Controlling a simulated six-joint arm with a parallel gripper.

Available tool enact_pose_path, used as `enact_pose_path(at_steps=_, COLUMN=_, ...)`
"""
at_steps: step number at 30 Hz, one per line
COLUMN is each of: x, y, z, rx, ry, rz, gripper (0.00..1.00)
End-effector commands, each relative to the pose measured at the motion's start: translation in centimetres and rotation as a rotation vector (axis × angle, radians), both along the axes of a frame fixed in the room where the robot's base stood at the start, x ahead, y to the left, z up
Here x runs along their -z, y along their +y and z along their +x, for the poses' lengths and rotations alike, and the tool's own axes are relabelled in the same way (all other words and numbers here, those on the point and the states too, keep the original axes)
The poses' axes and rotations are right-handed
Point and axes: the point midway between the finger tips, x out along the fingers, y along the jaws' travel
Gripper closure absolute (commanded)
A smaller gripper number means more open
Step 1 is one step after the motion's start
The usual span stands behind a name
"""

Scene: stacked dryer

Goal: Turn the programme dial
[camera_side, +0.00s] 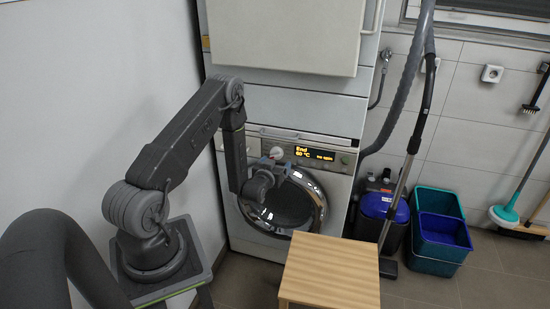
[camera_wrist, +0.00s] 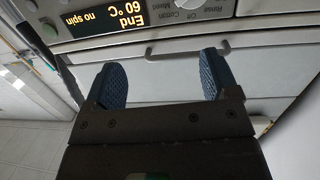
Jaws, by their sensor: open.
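The programme dial (camera_side: 276,153) is a pale round knob on the washer's control panel, left of the lit display (camera_side: 313,154). In the wrist view only part of the dial (camera_wrist: 188,4) shows, cut off by the top edge, with programme labels such as Off and Cotton around it. The display (camera_wrist: 105,18) reads End, 60 °C, no spin, and appears upside down there. My gripper (camera_side: 268,166) is in front of the panel, close to and just below the dial. In the wrist view its two blue ridged fingers (camera_wrist: 163,82) are wide apart with nothing between them.
The round glass door (camera_side: 290,205) of the washer is below the panel, behind my gripper. A horizontal handle bar (camera_wrist: 190,45) shows beyond the fingers. A wooden stool (camera_side: 330,268) stands in front.

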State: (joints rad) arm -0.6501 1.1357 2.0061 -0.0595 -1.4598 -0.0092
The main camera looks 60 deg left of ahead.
Motion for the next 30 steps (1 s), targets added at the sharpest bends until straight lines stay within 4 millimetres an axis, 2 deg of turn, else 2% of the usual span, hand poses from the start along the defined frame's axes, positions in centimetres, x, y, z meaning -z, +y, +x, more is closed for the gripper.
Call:
enact_pose_path(at_steps=1, x=1.8, y=0.4, z=-1.3, rx=-0.023, ry=-0.012, rz=0.014, gripper=0.19)
enact_pose_path(at_steps=4, x=3.5, y=0.8, z=-3.1, rx=-0.053, ry=-0.045, rz=0.049, gripper=0.19)
enact_pose_path(at_steps=7, x=4.5, y=0.9, z=-4.2, rx=-0.07, ry=-0.066, rz=0.072, gripper=0.19)
enact_pose_path(at_steps=11, x=4.8, y=1.2, z=-4.3, rx=-0.077, ry=-0.077, rz=0.084, gripper=0.19)
enact_pose_path(at_steps=17, x=4.6, y=3.1, z=-2.4, rx=-0.077, ry=-0.079, rz=0.086, gripper=0.19)
enact_pose_path(at_steps=30, x=4.7, y=9.0, z=3.6, rx=-0.075, ry=-0.077, rz=0.084, gripper=0.19)
